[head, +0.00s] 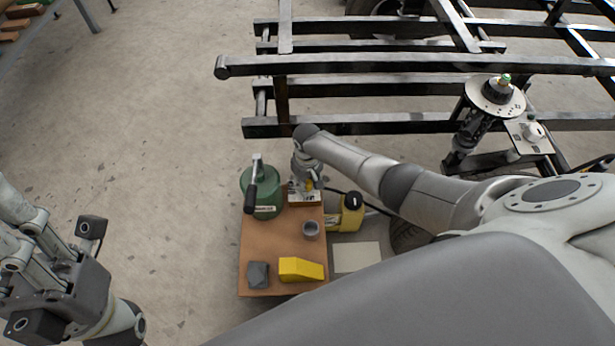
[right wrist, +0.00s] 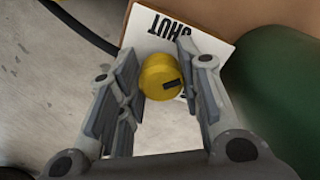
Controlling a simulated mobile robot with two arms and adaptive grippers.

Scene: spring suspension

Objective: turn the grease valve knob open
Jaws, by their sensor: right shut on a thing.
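The grease valve knob (right wrist: 160,76) is a round yellow knob with a dark mark on its face. It sits in front of a white plate (right wrist: 200,35) that reads SHUT. My right gripper (head: 308,182) reaches down to it at the back of the brown board. In the right wrist view its two fingers stand on either side of the knob, shut on it. The knob's sides are partly hidden by the fingers. My left gripper (head: 40,250) is at the lower left, away from the board, with its fingertips cut off by the picture's edge.
A yellow container (head: 350,215) stands right. Black frame rails (head: 400,65) lie behind.

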